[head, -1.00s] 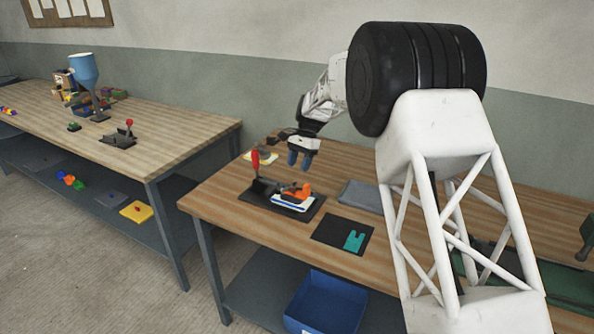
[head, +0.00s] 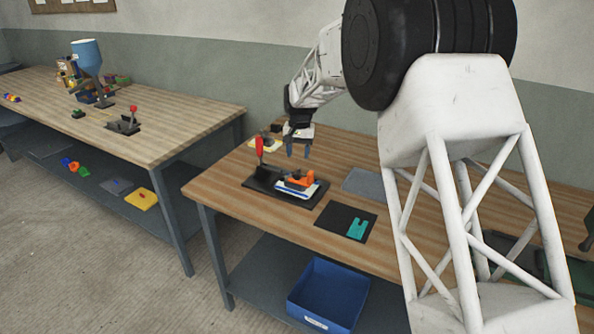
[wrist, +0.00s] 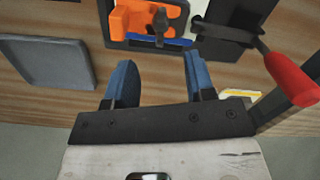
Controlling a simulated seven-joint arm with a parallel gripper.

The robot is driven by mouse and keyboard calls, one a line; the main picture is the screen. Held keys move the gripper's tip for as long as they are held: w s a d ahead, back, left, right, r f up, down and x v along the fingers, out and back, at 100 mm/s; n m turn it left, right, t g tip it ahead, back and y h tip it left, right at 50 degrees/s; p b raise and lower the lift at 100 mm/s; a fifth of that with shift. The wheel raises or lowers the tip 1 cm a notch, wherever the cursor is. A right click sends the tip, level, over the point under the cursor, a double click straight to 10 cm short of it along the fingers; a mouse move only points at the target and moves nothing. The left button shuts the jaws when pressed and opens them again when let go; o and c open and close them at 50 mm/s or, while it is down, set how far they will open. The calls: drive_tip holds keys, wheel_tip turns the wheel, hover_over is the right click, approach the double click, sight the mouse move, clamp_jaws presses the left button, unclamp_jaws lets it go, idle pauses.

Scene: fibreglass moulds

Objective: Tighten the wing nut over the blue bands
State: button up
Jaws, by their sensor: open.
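An orange part (head: 302,179) sits on a white and blue piece on a black base (head: 262,187) on the near bench. In the wrist view the orange part (wrist: 132,20) is at the top, with a dark winged piece (wrist: 160,27), which looks like the wing nut, on it. A blue strip (wrist: 150,41) shows along its lower edge; I cannot tell whether there are several bands. My gripper (head: 298,151) is above and behind the fixture. Its blue fingers (wrist: 159,82) are apart, empty and clear of the orange part.
A red-handled lever (head: 259,150) stands upright at the left of the base; its red grip (wrist: 290,77) is right of my fingers. A grey plate (head: 362,183) and a black mat (head: 334,217) with a teal piece (head: 357,229) lie to the right. A blue bin (head: 328,296) is below.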

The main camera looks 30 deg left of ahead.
sight(297, 172)
drive_tip(key=shift+s+a+r+n+t, duration=0.15)
drive_tip(key=shift+s+n+t, duration=0.2)
drive_tip(key=shift+n, duration=0.45)
drive_tip(key=shift+f, duration=3.95)
drive_tip(key=shift+c, duration=0.5)
drive_tip(key=c, duration=0.8)
